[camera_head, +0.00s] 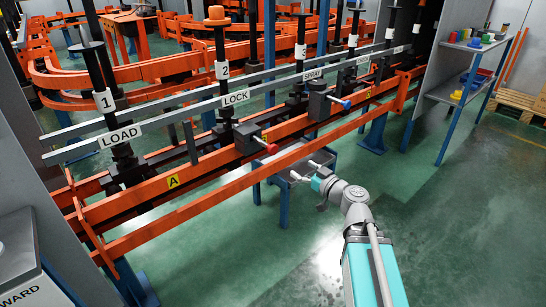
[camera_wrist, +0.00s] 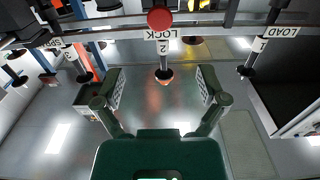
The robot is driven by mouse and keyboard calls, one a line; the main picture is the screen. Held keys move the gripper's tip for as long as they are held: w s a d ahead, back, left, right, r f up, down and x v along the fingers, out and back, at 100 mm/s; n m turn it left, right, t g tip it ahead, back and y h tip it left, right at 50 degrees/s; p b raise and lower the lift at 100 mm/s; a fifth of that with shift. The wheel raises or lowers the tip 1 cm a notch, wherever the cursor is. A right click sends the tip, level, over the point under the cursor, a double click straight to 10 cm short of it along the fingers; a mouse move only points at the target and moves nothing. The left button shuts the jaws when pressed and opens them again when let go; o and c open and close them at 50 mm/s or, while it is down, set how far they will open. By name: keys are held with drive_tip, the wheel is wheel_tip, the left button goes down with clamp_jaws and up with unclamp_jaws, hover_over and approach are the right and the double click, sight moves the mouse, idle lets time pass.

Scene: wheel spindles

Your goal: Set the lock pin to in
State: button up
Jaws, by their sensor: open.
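The lock pin (camera_head: 271,148) has a red knob and sticks out from a dark housing (camera_head: 247,138) on the orange rail, below the LOCK sign (camera_head: 236,97). In the wrist view, which is upside down, the red knob (camera_wrist: 159,19) is at the top centre, beyond my fingers. My gripper (camera_head: 304,170) is open and empty, to the right of and a little below the knob in the head view. The wrist view shows both fingers of my gripper (camera_wrist: 159,82) wide apart with nothing between them. How far the pin sits in its housing is hard to tell.
A similar housing with a blue knob (camera_head: 346,104) is further right on the rail, near the SPRAY sign (camera_head: 313,75). Numbered spindles stand along the orange rail (camera_head: 130,201). The green floor (camera_head: 450,185) at right is clear.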

sight(267, 144)
idle(0.4)
drive_tip(key=x, duration=1.3)
drive_tip(key=shift+w+a, duration=0.2)
drive_tip(key=shift+w, duration=0.1)
clamp_jaws()
drive_tip(key=shift+x, duration=1.75)
drive_tip(key=shift+r, duration=0.1)
unclamp_jaws()
drive_tip(key=shift+s+d, duration=0.1)
drive_tip(key=shift+d, duration=0.05)
